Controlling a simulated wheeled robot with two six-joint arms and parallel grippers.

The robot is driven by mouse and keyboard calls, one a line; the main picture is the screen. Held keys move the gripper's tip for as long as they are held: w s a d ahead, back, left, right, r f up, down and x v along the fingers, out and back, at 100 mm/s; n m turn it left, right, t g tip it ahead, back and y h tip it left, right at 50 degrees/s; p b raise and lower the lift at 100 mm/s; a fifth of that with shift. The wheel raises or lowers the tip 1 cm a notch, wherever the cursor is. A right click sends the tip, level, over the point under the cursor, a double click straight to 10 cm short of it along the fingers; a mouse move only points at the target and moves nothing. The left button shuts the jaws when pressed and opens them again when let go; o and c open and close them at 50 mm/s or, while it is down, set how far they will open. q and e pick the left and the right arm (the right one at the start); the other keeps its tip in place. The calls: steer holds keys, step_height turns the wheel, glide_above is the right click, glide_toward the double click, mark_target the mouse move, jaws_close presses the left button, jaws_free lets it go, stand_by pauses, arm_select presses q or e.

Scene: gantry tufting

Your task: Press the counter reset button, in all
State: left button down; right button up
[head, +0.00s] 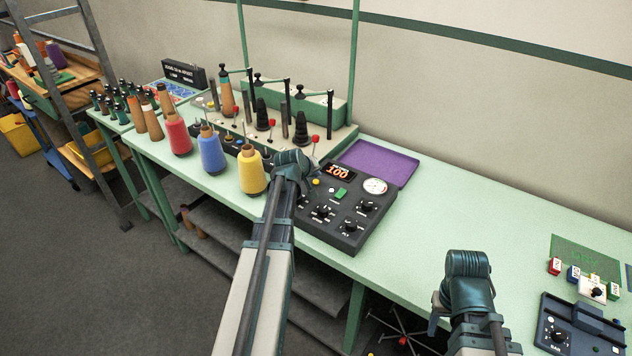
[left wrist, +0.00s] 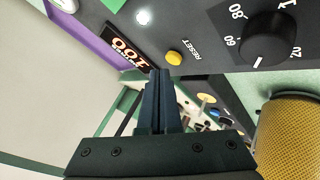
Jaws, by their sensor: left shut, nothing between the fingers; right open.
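The black counter panel (head: 340,222) lies on the green bench with a lit display (head: 337,172) reading 100. Its yellow reset button (head: 316,182) is left of a green button. In the left wrist view the yellow button (left wrist: 174,57) sits beside the word RESET. My left gripper (left wrist: 159,74) is shut and empty; its tips appear just beside the button in that view, and I cannot tell whether they touch the panel. In the head view my left wrist hides the fingers. My right gripper (head: 437,314) is open, low over the bench's front edge, its fingers mostly hidden.
Red, blue and yellow thread cones (head: 252,173) stand left of the panel, the yellow one close to my left arm. A creel with black posts (head: 288,105) is behind. A purple tray (head: 379,160) lies behind the panel. Bench right of it is clear up to a dark box (head: 578,328).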

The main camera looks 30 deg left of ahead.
arm_select(q)
steer(key=shift+f, duration=0.15)
stand_by(0.8)
steer(key=shift+f+b, duration=0.3)
steer(key=shift+b, duration=0.1)
steer(key=shift+f+b, duration=0.4)
steer(key=shift+b, duration=0.05)
stand_by(0.4)
steer(key=shift+r, duration=0.15)
stand_by(0.3)
steer(key=shift+r+p, duration=0.75)
steer(key=shift+p, duration=0.15)
step_height(320, 180, up, 5)
steer(key=p, duration=0.5)
